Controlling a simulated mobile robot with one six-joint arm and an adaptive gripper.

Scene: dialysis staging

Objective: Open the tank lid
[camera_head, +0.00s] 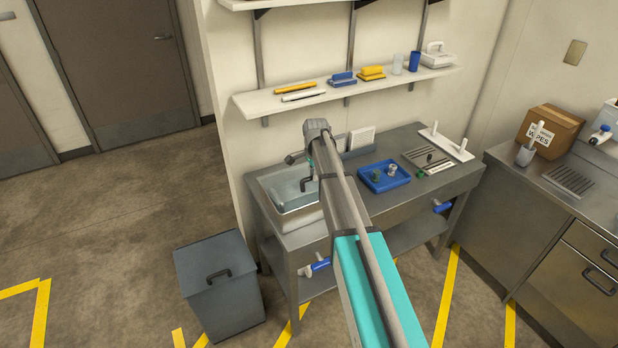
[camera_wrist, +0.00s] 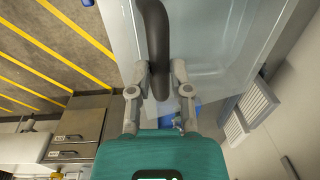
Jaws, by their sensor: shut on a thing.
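The tank (camera_head: 300,219) stands at the left end of the steel counter, partly hidden behind my arm. Its pale, see-through lid (camera_head: 283,193) lies over it; I cannot tell whether the lid is raised. A dark curved handle (camera_head: 307,184) stands on the lid. In the wrist view the handle (camera_wrist: 156,40) runs down between the two fingers of my gripper (camera_wrist: 159,76), which is shut on it. The see-through lid (camera_wrist: 222,35) spreads out behind the handle. In the head view my arm hides most of the gripper.
A blue tray (camera_head: 372,186) with small parts sits right of my arm on the counter. A shelf (camera_head: 250,105) with brushes and cups hangs above. A grey bin (camera_head: 222,295) stands on the floor at the front left. A cardboard box (camera_head: 551,130) sits on the right-hand counter.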

